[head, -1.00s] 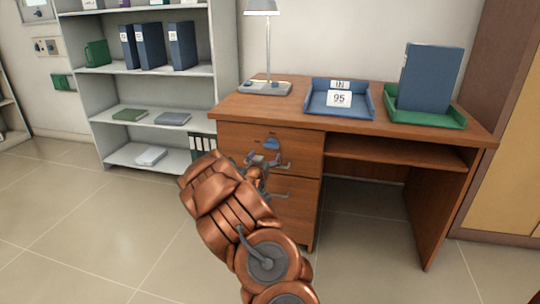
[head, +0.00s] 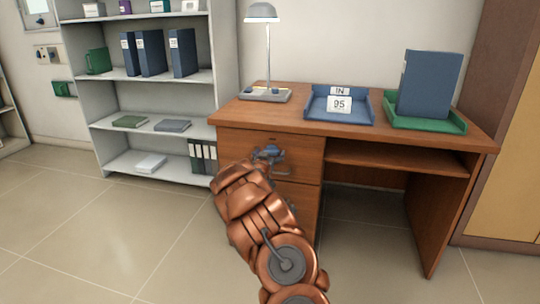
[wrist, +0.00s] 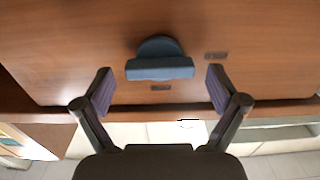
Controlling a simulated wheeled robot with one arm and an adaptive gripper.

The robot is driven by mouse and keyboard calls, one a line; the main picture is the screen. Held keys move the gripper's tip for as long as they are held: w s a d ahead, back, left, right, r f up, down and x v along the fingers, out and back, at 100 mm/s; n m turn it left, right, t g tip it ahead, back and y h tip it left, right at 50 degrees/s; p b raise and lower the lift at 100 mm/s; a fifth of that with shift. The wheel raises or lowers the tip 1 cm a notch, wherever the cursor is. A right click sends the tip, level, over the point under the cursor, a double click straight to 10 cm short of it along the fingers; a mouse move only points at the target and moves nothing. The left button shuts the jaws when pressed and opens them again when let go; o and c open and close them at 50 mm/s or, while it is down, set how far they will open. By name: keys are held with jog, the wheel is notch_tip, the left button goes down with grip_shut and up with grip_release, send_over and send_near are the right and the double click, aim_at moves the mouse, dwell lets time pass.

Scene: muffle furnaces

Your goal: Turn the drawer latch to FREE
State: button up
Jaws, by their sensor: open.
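The drawer latch (wrist: 160,67) is a blue-grey knob with a wide flat bar, on the wooden drawer front. In the wrist view its bar lies crosswise, nearly level. My gripper (wrist: 160,88) is open, with one finger on each side of the latch's bar and a gap to both ends. The fingertips do not visibly touch the latch. Two small dark plates (wrist: 216,55) are on the wood beside and below the latch; their lettering is too small to read. In the head view my gripper (head: 268,158) is at the upper drawer (head: 240,143), and my arm hides part of the drawer front.
The desk top (head: 300,112) holds a lamp (head: 265,93), a blue tray (head: 350,117) and a green tray (head: 455,123) with a blue binder. A shelf unit (head: 225,60) stands left of the desk. Tiled floor in front is clear.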

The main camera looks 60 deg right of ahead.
jog(key=shift+d, duration=0.15)
jog(key=shift+c, duration=0.4)
jog(key=c, duration=1)
jog(key=shift+c, duration=0.3)
